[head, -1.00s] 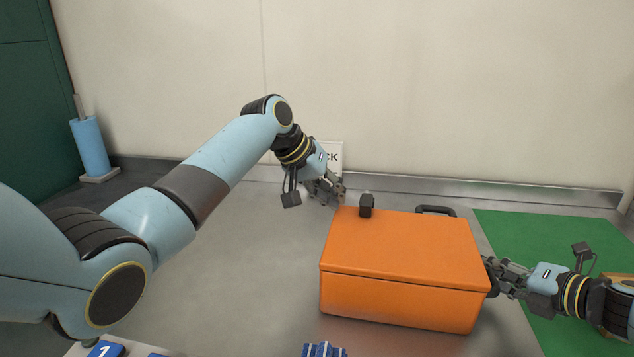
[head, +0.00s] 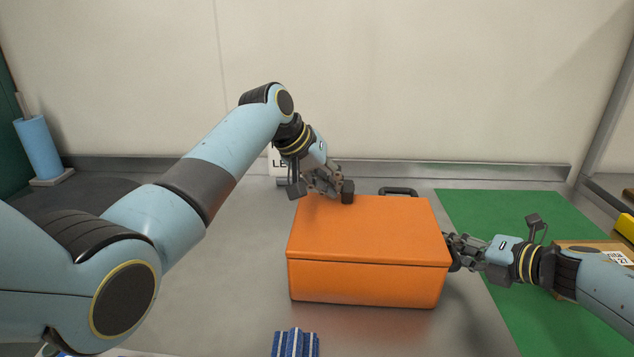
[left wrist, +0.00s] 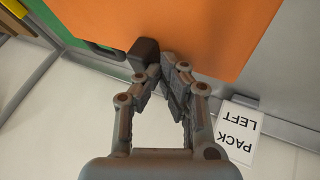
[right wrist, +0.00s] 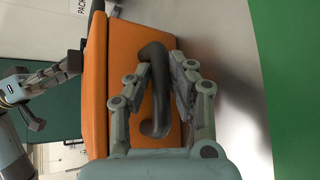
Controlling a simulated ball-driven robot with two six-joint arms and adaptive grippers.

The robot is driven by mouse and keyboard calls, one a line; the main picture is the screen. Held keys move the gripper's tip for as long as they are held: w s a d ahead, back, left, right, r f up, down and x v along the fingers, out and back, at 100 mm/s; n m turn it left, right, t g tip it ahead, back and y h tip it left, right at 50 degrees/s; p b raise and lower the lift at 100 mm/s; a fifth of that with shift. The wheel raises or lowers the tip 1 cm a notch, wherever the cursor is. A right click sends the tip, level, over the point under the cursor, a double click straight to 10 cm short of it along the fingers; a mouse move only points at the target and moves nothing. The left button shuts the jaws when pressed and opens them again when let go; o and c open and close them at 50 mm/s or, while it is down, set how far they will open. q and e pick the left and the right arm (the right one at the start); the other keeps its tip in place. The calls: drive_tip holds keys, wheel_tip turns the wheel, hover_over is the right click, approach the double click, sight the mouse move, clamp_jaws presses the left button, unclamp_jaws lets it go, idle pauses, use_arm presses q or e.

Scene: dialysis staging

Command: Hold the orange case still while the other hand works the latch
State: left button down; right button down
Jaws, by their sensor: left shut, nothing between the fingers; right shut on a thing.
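The orange case (head: 370,228) lies closed on the metal worktop. A dark block-like latch (head: 347,190) stands at its back edge and shows in the left wrist view (left wrist: 145,50). My left gripper (head: 334,190) is shut and empty, its fingertips right against or very close to the latch's left side in the head view; exact contact is unclear. My right gripper (head: 456,251) is shut on the dark handle (right wrist: 154,90) at the case's right end. The handle is mostly hidden in the head view.
Another dark handle (head: 398,191) is on the case's back side. A green mat (head: 480,207) lies to the right, with a cardboard box (head: 578,246) on it. A "PACK LEFT" sign (left wrist: 238,130) stands behind the case. Striped blue cloth (head: 296,343) lies in front.

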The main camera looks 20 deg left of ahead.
sight(315, 199)
drive_tip(key=shift+a, duration=0.1)
use_arm(q)
drive_tip(key=shift+s+a, duration=0.1)
drive_tip(key=shift+a, duration=0.15)
drive_tip(key=a, duration=0.2)
drive_tip(key=shift+s+a, duration=0.4)
drive_tip(key=v, duration=1)
drive_tip(key=shift+a, duration=0.2)
use_arm(e)
drive_tip(key=shift+f, duration=0.1)
drive_tip(key=c, duration=0.9)
unclamp_jaws()
